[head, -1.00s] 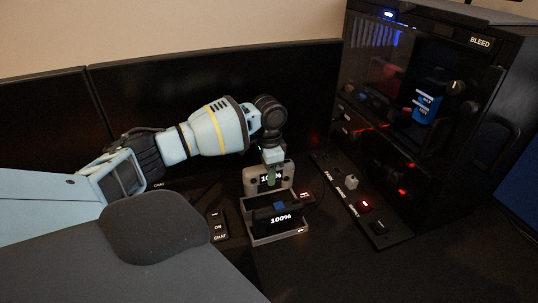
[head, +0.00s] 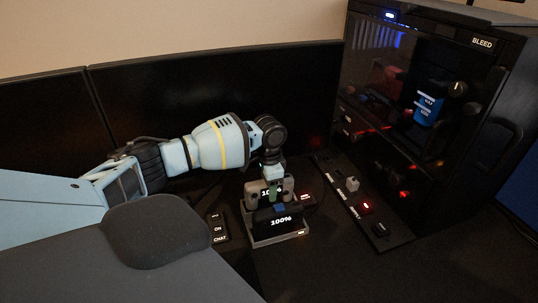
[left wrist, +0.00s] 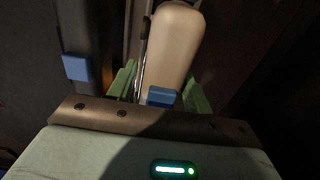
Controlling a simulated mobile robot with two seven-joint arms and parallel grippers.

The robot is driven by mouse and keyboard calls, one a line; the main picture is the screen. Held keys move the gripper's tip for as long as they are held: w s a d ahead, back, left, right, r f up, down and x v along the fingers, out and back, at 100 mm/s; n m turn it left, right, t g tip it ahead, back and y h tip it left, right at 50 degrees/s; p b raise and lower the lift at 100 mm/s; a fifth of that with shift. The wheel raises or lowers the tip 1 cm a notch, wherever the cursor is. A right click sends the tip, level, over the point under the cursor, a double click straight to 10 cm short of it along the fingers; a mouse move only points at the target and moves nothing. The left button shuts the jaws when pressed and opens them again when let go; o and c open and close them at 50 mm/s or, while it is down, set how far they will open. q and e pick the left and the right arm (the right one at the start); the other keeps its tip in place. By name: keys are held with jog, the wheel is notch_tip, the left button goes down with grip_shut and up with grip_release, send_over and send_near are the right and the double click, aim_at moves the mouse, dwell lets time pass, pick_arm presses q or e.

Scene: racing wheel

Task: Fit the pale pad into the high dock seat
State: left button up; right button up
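The pale pad (head: 286,186) is at the back of the dock in the head view, behind and above a dark pad (head: 283,213). My left gripper (head: 271,188) points down at the pale pad's middle, its green fingers covering part of the lit text. My right gripper is not in view.
Dark monitors (head: 215,105) stand close behind the arm. A black computer case (head: 490,75) is at the right, with a panel of switches (head: 352,186) before it. A small key block (head: 218,229) lies left of the dock.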

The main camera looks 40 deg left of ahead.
pick_arm(q)
jog(key=shift+o, duration=0.6)
jog(key=shift+r, duration=0.25)
notch_tip(320, 180, up, 11)
jog(key=shift+p, duration=0.5)
jog(key=shift+r, duration=0.35)
